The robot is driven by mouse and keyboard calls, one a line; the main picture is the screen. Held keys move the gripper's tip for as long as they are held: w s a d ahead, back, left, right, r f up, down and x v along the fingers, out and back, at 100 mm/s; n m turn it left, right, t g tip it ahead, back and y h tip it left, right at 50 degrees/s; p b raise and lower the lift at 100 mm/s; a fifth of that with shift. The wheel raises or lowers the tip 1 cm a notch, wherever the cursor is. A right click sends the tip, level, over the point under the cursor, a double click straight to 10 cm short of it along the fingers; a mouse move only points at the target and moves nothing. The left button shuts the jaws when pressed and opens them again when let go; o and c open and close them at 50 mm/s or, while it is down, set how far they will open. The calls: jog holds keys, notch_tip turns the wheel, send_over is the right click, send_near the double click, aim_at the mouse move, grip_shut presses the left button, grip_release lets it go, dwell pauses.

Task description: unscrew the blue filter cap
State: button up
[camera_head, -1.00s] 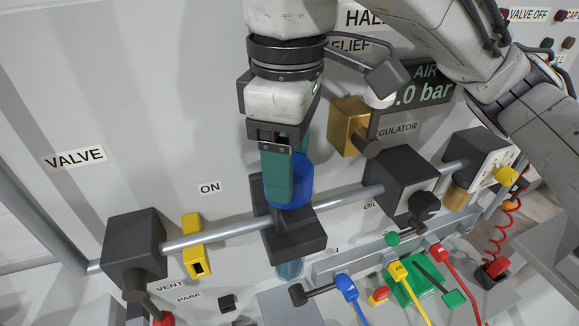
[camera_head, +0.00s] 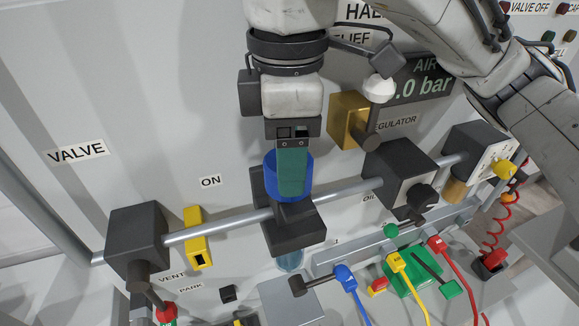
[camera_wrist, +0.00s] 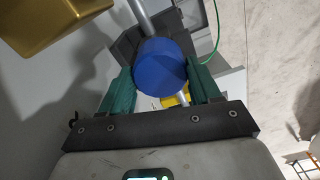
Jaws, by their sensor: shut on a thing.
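The blue filter cap (camera_head: 271,176) sits on top of the dark filter block (camera_head: 293,234) on the grey pipe. My gripper (camera_head: 290,178) reaches down from above, with its green fingers around the cap. In the wrist view the blue cap (camera_wrist: 160,66) lies between the two green fingers, and my gripper (camera_wrist: 160,80) is shut on it. The clear bowl (camera_head: 290,260) under the filter block shows in part. The cap's lower edge is partly hidden by a finger in the head view.
A yellow valve handle (camera_head: 198,238) and a dark block (camera_head: 137,243) stand left on the pipe. A brass regulator (camera_head: 350,121) is close right of my gripper. Another dark block (camera_head: 398,172) is farther right. Coloured hoses (camera_head: 410,285) lie at the lower right.

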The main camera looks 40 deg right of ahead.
jog(key=o, duration=1.2)
jog(key=shift+o, duration=0.2)
jog(key=m, duration=1.5)
jog(key=shift+c, duration=0.3)
